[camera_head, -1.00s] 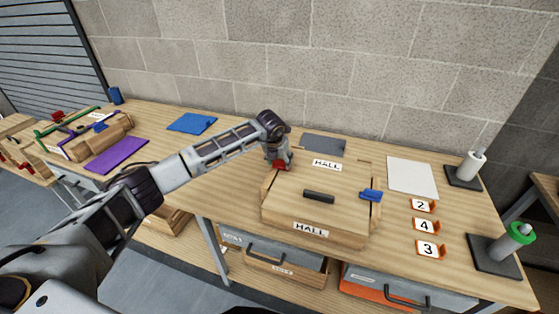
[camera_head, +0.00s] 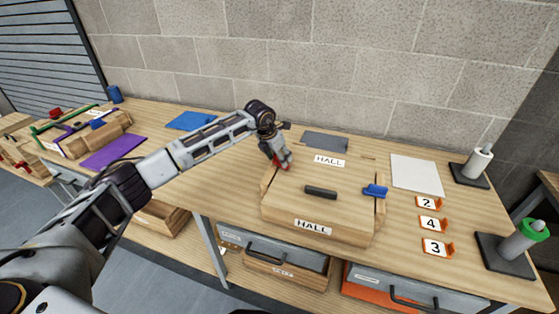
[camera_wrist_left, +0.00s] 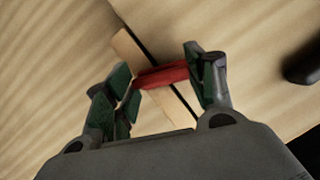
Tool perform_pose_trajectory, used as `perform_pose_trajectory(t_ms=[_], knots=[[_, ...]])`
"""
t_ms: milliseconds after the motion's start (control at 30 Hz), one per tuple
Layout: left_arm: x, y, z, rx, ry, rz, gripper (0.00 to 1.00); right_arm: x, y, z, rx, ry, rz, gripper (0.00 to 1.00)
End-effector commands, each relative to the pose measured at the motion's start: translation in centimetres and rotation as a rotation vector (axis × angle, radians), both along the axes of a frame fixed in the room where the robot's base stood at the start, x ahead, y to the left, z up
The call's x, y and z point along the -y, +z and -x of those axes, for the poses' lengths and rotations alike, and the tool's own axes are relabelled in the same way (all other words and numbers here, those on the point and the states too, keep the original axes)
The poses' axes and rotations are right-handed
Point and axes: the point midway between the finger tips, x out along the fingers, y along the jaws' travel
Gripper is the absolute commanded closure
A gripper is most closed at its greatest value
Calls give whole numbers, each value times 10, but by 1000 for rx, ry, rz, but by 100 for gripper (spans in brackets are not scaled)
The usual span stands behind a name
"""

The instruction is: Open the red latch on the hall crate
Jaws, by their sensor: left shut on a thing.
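The hall crate (camera_head: 295,208) is a closed wooden box with HALL labels and a dark handle, standing on the bench. Its red latch (camera_wrist_left: 162,77) shows between my left gripper's fingers in the left wrist view, across a dark seam on a light wooden strip. In the head view the latch is mostly hidden by the gripper. My left gripper (camera_head: 279,165) is at the crate's left side, tilted, shut on the red latch. It also shows in the left wrist view (camera_wrist_left: 162,80). A blue latch (camera_head: 376,191) sits on the crate's right side. My right gripper is not in view.
A grey sheet (camera_head: 325,141) and a white panel (camera_head: 414,172) lie behind and right. Orange number stands (camera_head: 431,225) and two spool stands are at the right. Another crate (camera_head: 95,138) and a purple mat (camera_head: 113,152) lie left. A block wall (camera_head: 330,70) is behind.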

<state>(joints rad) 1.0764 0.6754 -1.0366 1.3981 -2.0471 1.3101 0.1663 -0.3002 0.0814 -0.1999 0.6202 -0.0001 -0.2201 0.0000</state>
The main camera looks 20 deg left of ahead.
Motion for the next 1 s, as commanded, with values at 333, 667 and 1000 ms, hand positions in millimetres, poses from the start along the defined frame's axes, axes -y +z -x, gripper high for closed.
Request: perform_pose_trajectory(t_ms=[333, 667, 1000], knots=[[-4, -1, 2, 3, -227, 1, 69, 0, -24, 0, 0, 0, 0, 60], [-8, -1, 4, 2, -444, 0, 69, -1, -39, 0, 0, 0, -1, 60], [-12, 0, 5, 2, -665, 1, 69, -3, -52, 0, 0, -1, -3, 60]])
